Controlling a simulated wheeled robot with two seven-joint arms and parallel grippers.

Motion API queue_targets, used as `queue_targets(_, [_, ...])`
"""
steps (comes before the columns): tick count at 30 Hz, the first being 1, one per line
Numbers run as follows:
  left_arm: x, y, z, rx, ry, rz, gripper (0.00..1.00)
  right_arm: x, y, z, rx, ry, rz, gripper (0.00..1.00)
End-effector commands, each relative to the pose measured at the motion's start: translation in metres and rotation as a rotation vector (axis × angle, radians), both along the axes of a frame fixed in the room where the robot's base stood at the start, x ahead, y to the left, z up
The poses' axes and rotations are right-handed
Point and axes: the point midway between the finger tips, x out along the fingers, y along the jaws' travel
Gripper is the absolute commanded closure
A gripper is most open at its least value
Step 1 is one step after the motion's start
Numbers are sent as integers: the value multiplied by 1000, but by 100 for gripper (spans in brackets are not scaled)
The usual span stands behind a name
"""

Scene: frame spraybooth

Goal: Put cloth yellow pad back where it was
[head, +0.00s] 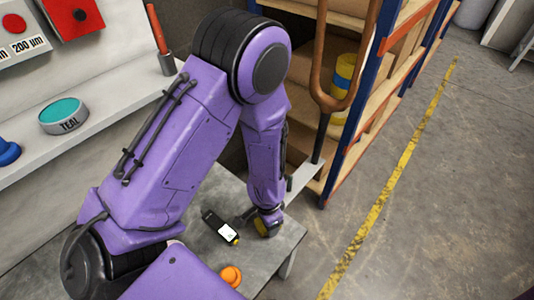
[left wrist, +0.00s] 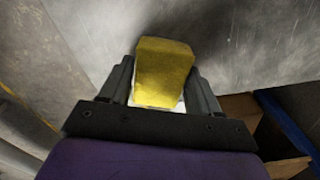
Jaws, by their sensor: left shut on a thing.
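The yellow cloth pad (left wrist: 165,68) is a block with a pale lower edge, and it sits between the two fingers of my left gripper (left wrist: 164,88) in the left wrist view. In the head view my left gripper (head: 262,217) points down at the right end of the grey table (head: 292,236), shut on the yellow pad (head: 262,227), which shows only partly. The pad is at or just above the tabletop; I cannot tell whether it touches. My right gripper is not in view.
A black handheld device with a lit screen (head: 220,227) lies just left of my left gripper. An orange knob-like object (head: 231,275) is nearer the front. A shelf rack (head: 348,140) stands behind the table. A teal tin (head: 63,115) sits on the left ledge.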

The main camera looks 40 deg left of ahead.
Motion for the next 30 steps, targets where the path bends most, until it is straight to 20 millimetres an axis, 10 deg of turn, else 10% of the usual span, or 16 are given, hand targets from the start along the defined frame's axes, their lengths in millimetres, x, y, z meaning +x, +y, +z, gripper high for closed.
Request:
queue_targets(9, [0,0,-5,0,-1,0,62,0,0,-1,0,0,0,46])
queue_targets(10, [0,0,-5,0,-1,0,31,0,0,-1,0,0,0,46])
queue_targets(12, [0,0,-5,0,-1,0,12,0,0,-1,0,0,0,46])
queue_targets(22, [0,0,1,0,-2,0,12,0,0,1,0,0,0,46])
queue_targets(30, [1,1,65,1,-7,-2,12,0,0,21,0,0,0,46])
